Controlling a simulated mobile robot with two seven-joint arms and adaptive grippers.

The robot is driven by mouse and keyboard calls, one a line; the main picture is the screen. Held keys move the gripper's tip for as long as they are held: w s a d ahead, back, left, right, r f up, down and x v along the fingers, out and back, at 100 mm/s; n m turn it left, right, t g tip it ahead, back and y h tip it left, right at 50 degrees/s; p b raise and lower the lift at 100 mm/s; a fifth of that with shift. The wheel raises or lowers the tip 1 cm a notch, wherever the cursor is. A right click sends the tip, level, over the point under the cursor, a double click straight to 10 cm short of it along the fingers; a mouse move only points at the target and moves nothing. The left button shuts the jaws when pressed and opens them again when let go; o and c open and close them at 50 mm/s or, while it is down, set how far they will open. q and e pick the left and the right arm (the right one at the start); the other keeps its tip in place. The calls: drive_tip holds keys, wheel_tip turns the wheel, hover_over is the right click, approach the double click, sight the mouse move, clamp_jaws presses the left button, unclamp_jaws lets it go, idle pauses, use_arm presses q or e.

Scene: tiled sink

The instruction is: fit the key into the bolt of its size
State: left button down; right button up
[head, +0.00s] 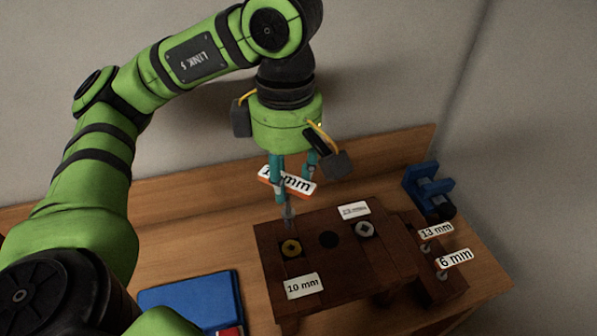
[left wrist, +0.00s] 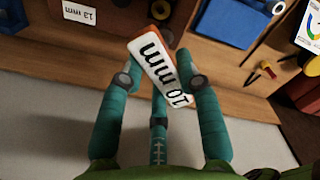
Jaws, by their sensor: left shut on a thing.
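My left gripper (head: 291,183) is shut on a key whose white, orange-edged tag (head: 288,180) is partly covered by a finger. In the left wrist view the key's tag (left wrist: 160,72) reads 10 mm, upside down, between the fingers of my left gripper (left wrist: 158,80). The key's grey shaft (head: 289,212) points down over the back left of the dark wooden block (head: 265,265). My right gripper is out of view.
A wooden rack at the right holds keys tagged 13 mm (head: 436,231) and 6 mm (head: 454,259). A blue vise-like object (head: 429,187) stands behind it. A blue tray (head: 190,300) lies at the front left. The wooden back ledge (head: 210,190) runs behind the bench.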

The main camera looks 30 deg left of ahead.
sight(292, 208)
use_arm(q)
drive_tip(key=shift+w+d, duration=0.15)
drive_tip(key=shift+w, duration=0.1)
drive_tip(key=shift+s+f+b, duration=0.15)
drive_tip(key=shift+f+b, duration=0.35)
drive_tip(key=shift+f, duration=0.05)
wheel_tip(292, 208, down, 4)
drive_tip(key=b, duration=0.3)
drive_tip(key=shift+r+b, duration=0.1)
drive_tip(key=shift+b, duration=0.2)
drive_tip(key=shift+f+b, duration=0.4)
drive_tip(key=shift+f, duration=0.05)
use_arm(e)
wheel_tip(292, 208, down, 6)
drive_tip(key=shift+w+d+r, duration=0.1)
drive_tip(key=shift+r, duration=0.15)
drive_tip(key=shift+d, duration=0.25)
use_arm(q)
drive_tip(key=shift+f+b, duration=1.65)
drive_tip(key=shift+f, duration=0.05)
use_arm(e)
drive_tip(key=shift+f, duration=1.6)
